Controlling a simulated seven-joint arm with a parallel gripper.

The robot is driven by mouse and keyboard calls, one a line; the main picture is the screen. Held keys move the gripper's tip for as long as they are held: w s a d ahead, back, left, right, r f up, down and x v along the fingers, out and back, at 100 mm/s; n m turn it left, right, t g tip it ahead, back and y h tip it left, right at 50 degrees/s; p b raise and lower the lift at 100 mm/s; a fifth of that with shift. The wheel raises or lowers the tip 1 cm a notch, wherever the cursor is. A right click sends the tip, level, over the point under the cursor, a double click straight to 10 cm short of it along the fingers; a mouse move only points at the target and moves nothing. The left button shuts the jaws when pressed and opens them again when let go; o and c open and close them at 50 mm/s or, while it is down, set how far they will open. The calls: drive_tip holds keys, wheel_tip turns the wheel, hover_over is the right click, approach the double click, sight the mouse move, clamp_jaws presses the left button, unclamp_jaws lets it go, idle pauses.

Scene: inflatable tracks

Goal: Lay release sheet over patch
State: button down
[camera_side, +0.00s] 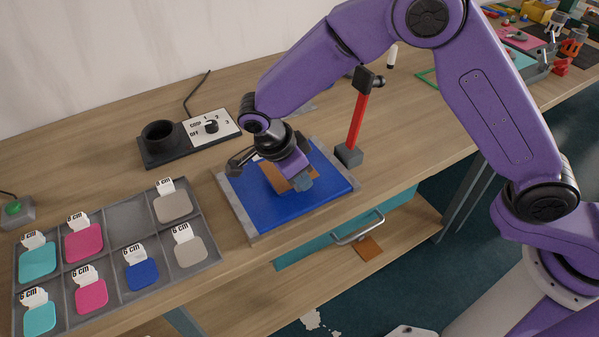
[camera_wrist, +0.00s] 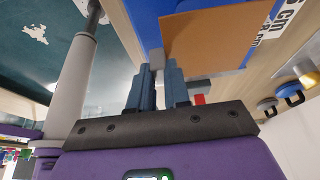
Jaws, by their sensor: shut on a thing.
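The release sheet (camera_side: 272,176) is a flat brown square over the blue panel (camera_side: 313,198), which lies in a grey frame on the bench. My gripper (camera_side: 303,184) is at the sheet's near right edge, low over the blue surface. In the wrist view the blue fingers (camera_wrist: 161,80) are shut on a small grey tab (camera_wrist: 157,59) at the edge of the brown sheet (camera_wrist: 210,45). A white label marked in cm (camera_wrist: 268,42) sticks out past the sheet's far edge. The patch itself is hidden under the sheet. I cannot tell whether the sheet lies fully flat.
A grey tray (camera_side: 130,213) of teal, pink, blue and beige patches stands left. A red post (camera_side: 356,125) stands close right of the panel. Another brown piece (camera_side: 367,248) lies on the lower shelf.

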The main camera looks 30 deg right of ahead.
drive_tip(key=shift+f, duration=0.25)
drive_tip(key=c, duration=1.1)
unclamp_jaws()
drive_tip(key=v, duration=1.3)
drive_tip(key=shift+d+r, duration=0.1)
drive_tip(key=shift+d, duration=0.1)
